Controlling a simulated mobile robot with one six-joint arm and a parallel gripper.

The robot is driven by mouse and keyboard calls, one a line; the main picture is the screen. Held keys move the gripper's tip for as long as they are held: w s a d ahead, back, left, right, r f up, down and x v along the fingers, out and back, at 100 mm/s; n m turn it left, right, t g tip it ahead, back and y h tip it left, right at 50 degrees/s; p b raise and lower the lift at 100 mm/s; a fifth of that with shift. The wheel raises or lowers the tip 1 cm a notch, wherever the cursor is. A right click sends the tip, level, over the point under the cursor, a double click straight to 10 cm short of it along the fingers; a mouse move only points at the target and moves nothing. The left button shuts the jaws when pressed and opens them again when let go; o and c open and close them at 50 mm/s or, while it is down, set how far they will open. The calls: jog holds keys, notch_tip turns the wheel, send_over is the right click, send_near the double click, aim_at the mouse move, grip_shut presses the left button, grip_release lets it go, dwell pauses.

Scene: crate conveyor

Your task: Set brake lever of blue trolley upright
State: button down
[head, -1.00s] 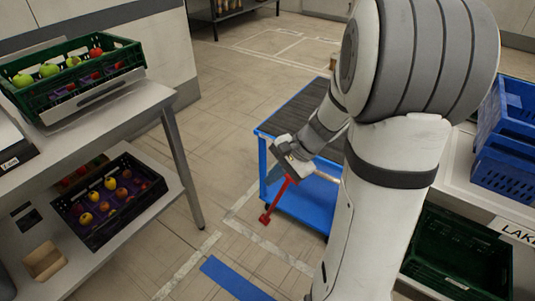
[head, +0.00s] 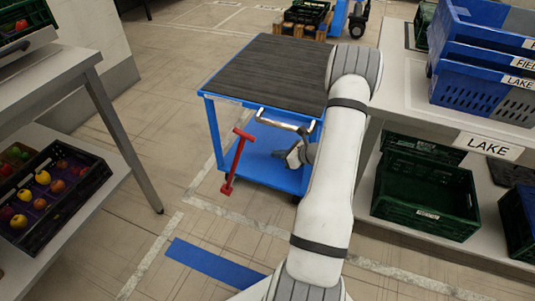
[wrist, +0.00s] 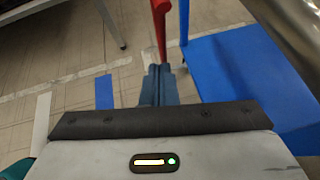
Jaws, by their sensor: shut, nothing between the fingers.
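The blue trolley (head: 262,168) stands in the middle of the head view, with a dark ribbed top and a blue lower shelf. Its red brake lever (head: 236,162) is at the near left corner, with a crossbar on top. It rises from near the floor and leans a little to the right in the picture. My gripper (head: 286,155) is right of the lever, over the lower shelf, and looks apart from it.
A silver push handle (head: 280,122) juts from the trolley's near side, close above my gripper. A table with blue crates (head: 485,95) and a green crate (head: 425,205) stands right. A shelf with a fruit crate (head: 45,200) stands left. The floor by the blue tape (head: 215,264) is clear.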

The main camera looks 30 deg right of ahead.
jog(key=w+r+b+x, duration=0.1)
jog(key=r+b+x, duration=0.1)
jog(key=x, duration=1)
jog(key=shift+w+a+r+b, duration=0.2)
jog(key=shift+w+a+b, duration=0.2)
jog(key=shift+b, duration=0.2)
